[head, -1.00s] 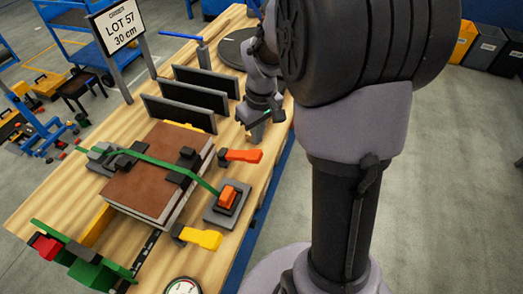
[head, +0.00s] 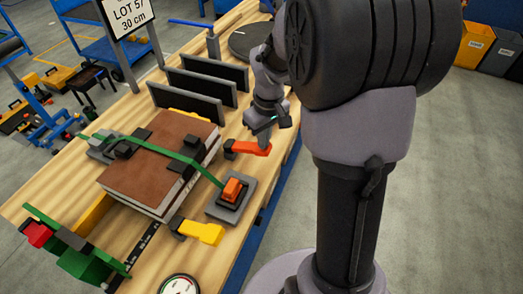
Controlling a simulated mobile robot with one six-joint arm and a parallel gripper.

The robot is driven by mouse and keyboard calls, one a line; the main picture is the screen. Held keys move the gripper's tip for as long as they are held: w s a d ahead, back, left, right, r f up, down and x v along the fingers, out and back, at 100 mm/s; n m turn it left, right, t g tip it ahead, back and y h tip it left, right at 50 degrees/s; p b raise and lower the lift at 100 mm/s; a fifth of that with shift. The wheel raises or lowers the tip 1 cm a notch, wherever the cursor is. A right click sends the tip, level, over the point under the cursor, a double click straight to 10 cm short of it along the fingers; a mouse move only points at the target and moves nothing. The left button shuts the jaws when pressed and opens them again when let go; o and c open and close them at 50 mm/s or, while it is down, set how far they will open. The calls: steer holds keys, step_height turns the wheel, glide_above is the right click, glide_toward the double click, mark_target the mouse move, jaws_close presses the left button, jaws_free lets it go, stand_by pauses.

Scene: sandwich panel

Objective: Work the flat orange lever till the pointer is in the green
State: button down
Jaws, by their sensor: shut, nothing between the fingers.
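The flat orange lever (head: 250,148) sticks out to the right from a dark pivot at the right side of the brown panel. My gripper (head: 267,142) is shut and empty, pointing down at the lever's free right end. Its tips overlap that end in the picture; I cannot tell if they touch it. A round gauge (head: 180,286) with a white face is cut off by the bottom edge, with bits of red and green showing. I cannot tell where its pointer stands.
The brown panel (head: 160,160) lies under a green strap beside a grey base with an orange knob (head: 232,190). A yellow lever (head: 205,233) is nearer. Black upright plates (head: 205,85) stand behind. A green-and-red clamp (head: 75,250) is front left.

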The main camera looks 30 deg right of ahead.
step_height(320, 180, down, 4)
steer(key=b, duration=0.3)
stand_by(0.3)
steer(key=s, duration=0.2)
steer(key=s+r, duration=0.1)
steer(key=shift+s+d+p, duration=0.1)
steer(key=shift+d+p, duration=0.15)
steer(key=shift+p, duration=0.15)
step_height(320, 180, up, 17)
steer(key=s+p, duration=0.1)
steer(key=p, duration=0.7)
steer(key=shift+s+d+r, duration=0.15)
steer(key=shift+s+r, duration=0.05)
steer(key=shift+s, duration=0.1)
